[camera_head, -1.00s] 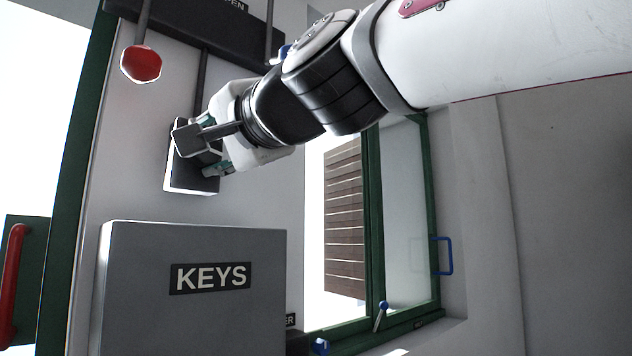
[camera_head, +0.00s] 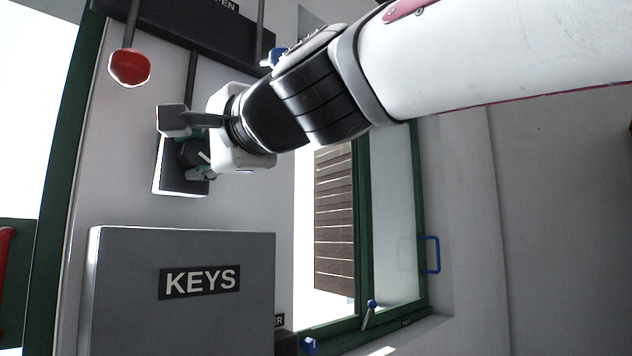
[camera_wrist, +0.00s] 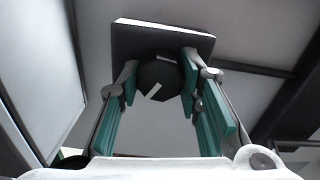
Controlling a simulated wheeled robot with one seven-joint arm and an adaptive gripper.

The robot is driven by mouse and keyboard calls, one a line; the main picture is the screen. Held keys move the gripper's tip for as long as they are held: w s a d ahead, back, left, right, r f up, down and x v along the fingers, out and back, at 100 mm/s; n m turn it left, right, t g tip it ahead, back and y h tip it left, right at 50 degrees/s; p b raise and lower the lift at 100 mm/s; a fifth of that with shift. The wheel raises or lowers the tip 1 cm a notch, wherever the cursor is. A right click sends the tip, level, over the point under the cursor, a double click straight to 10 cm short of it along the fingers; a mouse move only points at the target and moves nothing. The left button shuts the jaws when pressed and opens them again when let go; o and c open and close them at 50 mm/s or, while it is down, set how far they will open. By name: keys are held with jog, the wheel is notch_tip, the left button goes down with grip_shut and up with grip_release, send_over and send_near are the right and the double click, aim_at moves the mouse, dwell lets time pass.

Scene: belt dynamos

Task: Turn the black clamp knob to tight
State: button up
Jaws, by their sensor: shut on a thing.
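The black clamp knob (camera_wrist: 158,80) is round with a white pointer mark, on a dark square plate (camera_wrist: 135,40). In the wrist view the mark slants from the knob's middle toward the lower left. In the head view the plate (camera_head: 172,180) is on the pale wall panel, and the knob is partly hidden by the fingers. My gripper (camera_head: 196,150) reaches it from the right. In the wrist view its teal-padded fingers (camera_wrist: 160,84) stand on either side of the knob, shut on it. No scale or label for tight can be read.
A grey KEYS box (camera_head: 180,320) sticks out below the plate. A red ball handle (camera_head: 129,68) hangs at upper left from a dark box (camera_head: 175,28) with rods.

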jog(key=shift+f, duration=0.1)
jog(key=o, duration=1.1)
jog(key=shift+o, duration=0.2)
jog(key=shift+d, duration=0.1)
jog(key=v, duration=1.1)
jog(key=shift+s+d, duration=0.25)
jog(key=shift+d, duration=0.1)
jog(key=w+d+f+n+g+h, duration=0.1)
jog(key=d+f+h, duration=0.1)
jog(key=d+f, duration=0.35)
jog(key=w+d+f+n+h, duration=0.1)
jog(key=w+d+f+h, duration=0.15)
jog(key=f, duration=0.65)
jog(key=s+d+f+n+g+h, duration=0.2)
jog(key=s+d+f+g+h, duration=0.1)
jog(key=d+f, duration=0.7)
jog(key=s+d+f+n+g+h, duration=0.2)
jog(key=s+d+f+h, duration=0.4)
jog(key=d+f, duration=0.5)
notch_tip(320, 180, down, 7)
jog(key=shift+s+f+n+g, duration=0.1)
jog(key=shift+s+n+g, duration=0.3)
jog(key=shift+s, duration=0.65)
